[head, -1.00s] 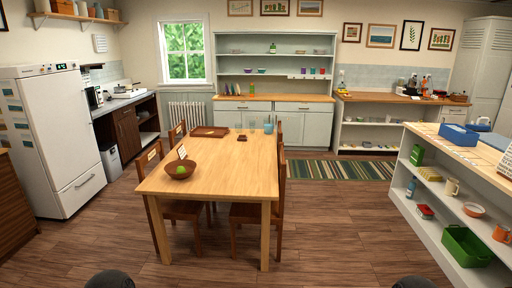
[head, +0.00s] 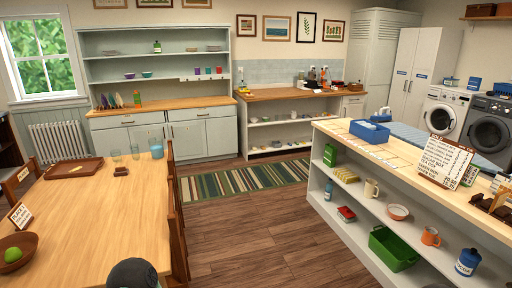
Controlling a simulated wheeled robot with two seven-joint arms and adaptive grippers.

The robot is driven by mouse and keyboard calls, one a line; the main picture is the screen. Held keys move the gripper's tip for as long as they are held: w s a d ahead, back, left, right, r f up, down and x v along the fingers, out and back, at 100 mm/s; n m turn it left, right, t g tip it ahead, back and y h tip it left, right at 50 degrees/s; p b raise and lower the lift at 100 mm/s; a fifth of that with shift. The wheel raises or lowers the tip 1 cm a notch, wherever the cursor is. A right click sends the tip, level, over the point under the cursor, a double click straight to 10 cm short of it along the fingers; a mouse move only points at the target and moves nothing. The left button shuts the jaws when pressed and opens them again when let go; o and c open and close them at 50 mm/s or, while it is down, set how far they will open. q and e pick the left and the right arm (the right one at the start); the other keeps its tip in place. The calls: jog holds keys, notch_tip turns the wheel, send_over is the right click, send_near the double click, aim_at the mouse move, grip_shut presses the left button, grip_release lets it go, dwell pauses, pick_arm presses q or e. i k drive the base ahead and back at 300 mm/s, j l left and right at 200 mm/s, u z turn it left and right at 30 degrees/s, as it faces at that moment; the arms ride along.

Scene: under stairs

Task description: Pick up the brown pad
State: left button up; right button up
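A small brown item (head: 121,171) lies flat on the wooden dining table (head: 98,215), near the glasses and in front of the tray. It is the thing here that looks most like a brown pad, but it is too small to be sure. Neither gripper shows in the head view. Only a dark rounded part of my own body shows at the bottom edge, in front of the table, with a sliver of another further right.
A brown tray (head: 74,168), a blue cup (head: 157,149) and a bowl (head: 16,250) with a green fruit stand on the table. Chairs (head: 177,220) line its right side. A shelf counter (head: 340,215) stands at right. Wooden floor (head: 245,235) is free between them.

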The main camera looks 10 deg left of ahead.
aim_at(122, 171)
jog(key=i+l, duration=0.1)
jog(key=i, duration=0.45)
jog(key=i+l, duration=0.1)
jog(key=i, duration=0.5)
jog(key=i+u, duration=0.1)
jog(key=i, duration=0.45)
jog(key=i+l, duration=0.2)
jog(key=i, duration=0.35)
jog(key=i+j+u, duration=0.15)
jog(key=i+u, duration=0.3)
jog(key=i, duration=0.5)
jog(key=i+l+u, duration=0.2)
jog(key=i+u, duration=0.25)
jog(key=i, duration=0.55)
